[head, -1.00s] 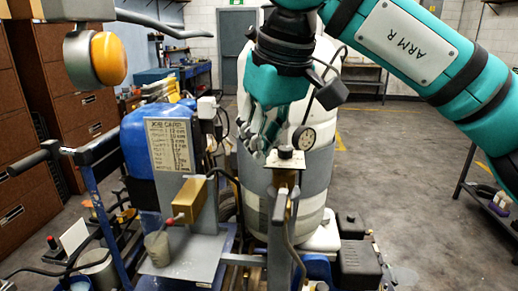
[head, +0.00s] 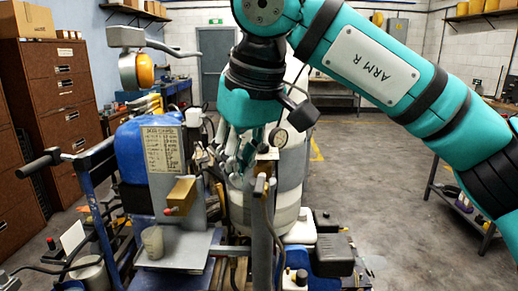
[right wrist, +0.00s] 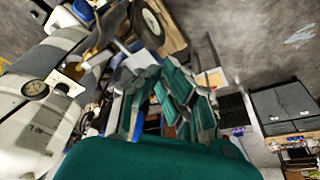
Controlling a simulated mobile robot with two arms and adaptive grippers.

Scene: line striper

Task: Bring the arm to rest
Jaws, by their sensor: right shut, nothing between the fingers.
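My right arm, teal and marked ARM R (head: 375,68), reaches in from the right in the head view. Its gripper (head: 235,155) points down behind the line striper's job card (head: 163,150) and in front of the white tank (head: 288,200). The fingers are shut with nothing between them. In the right wrist view the teal and grey fingers of the gripper (right wrist: 172,95) show close together over blurred machine parts. The fingertips are partly hidden in the head view by the machine's parts. My left gripper is not in view.
Brown cabinets (head: 55,80) stand at left. A shelf rack (head: 465,200) stands at right. The floor between is clear.

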